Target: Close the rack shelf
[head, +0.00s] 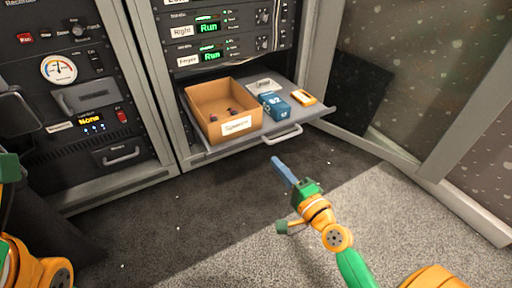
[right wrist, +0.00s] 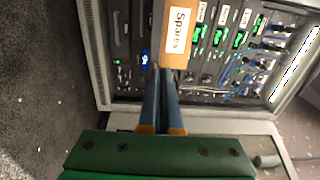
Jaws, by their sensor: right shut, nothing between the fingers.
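The rack shelf (head: 292,124) is a grey tray pulled out of the right-hand rack, with a silver handle (head: 284,136) on its front edge. It carries an open cardboard box (head: 208,104) labelled Spares, a blue box (head: 274,104), an orange item (head: 303,97) and a small pale item. My right gripper (head: 275,162) is shut and empty, a little in front of and below the handle in the picture; I cannot tell the exact gap. Its closed blue fingers (right wrist: 161,72) point towards the Spares box (right wrist: 180,35) in the right wrist view. Only part of my left arm shows, without fingers.
A second rack (head: 80,135) with a gauge and handles stands at the left. Run-lit units (head: 208,55) sit above the shelf. A grey frame and a speckled panel (head: 440,80) bound the right. The carpet (head: 180,215) in front is clear.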

